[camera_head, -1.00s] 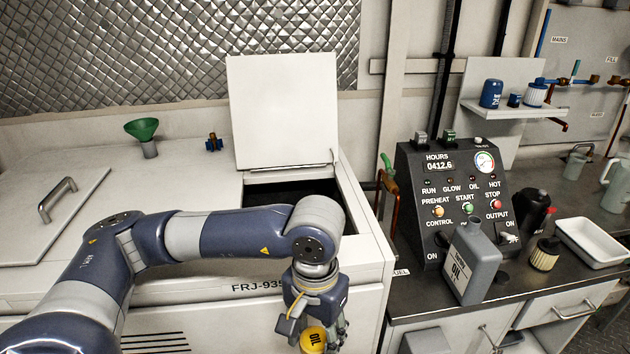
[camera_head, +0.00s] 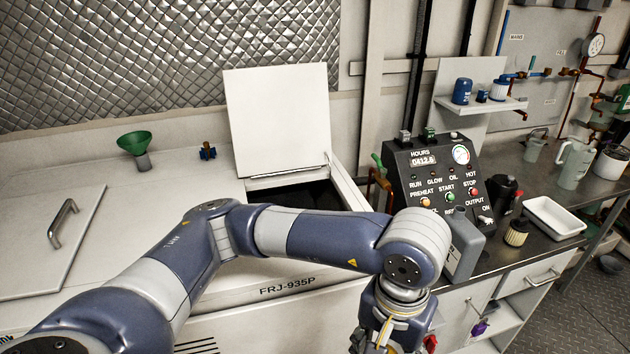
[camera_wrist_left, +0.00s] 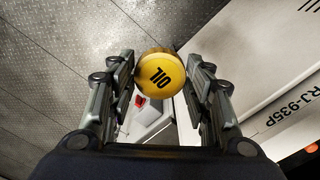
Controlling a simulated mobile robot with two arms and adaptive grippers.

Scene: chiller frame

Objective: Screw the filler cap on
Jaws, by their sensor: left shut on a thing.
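The yellow filler cap marked OIL (camera_wrist_left: 160,76) is held between the fingertips of my left gripper (camera_wrist_left: 160,70) in the left wrist view. In the head view, my left gripper (camera_head: 385,335) hangs at the bottom edge, in front of the cabinet and counter, and its fingertips are cut off. A lid (camera_head: 278,120) on the white chiller housing (camera_head: 205,170) stands raised behind an open hatch (camera_head: 300,194). The hatch inside is dark, and no filler neck can be made out. My right gripper is out of view.
A green funnel (camera_head: 138,141) stands on the housing. A grey oil jug (camera_head: 466,250), partly behind my arm, stands before the control panel (camera_head: 432,180). A dark container, a filter (camera_head: 516,232) and a white tray (camera_head: 553,217) stand further right.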

